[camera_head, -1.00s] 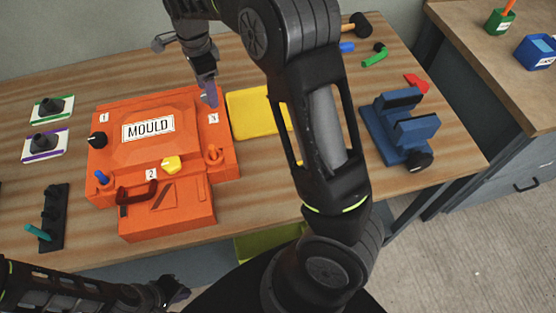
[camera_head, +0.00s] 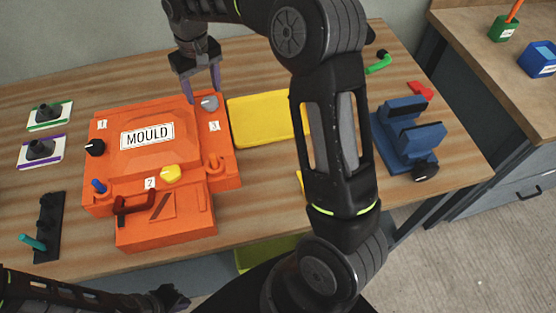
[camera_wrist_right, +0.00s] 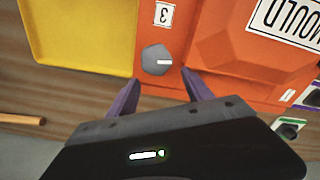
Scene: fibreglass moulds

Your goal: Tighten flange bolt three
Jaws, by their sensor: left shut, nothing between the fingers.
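The orange mould (camera_head: 186,131) lies on the wooden table. Flange bolt three is a grey faceted knob (camera_head: 209,103) at its far right corner, beside the "3" label (camera_head: 214,126). My right gripper (camera_head: 203,92) is open and empty at this knob. In the right wrist view, the grey knob (camera_wrist_right: 157,60) with a white mark lies just beyond the gap between the spread purple fingertips (camera_wrist_right: 160,79), apart from both. Other knobs on the mould are black (camera_head: 95,148) and yellow (camera_head: 171,173). My left gripper (camera_head: 176,297) is shut and empty at the bottom, in front of the table.
A yellow tray (camera_head: 262,118) lies right of the mould, partly behind my right arm. A blue vise-like fixture (camera_head: 395,140) stands further right. A red clamp (camera_head: 134,199) sits on the mould's front. Two plates with black knobs (camera_head: 41,151) and a black rack (camera_head: 48,228) stand left.

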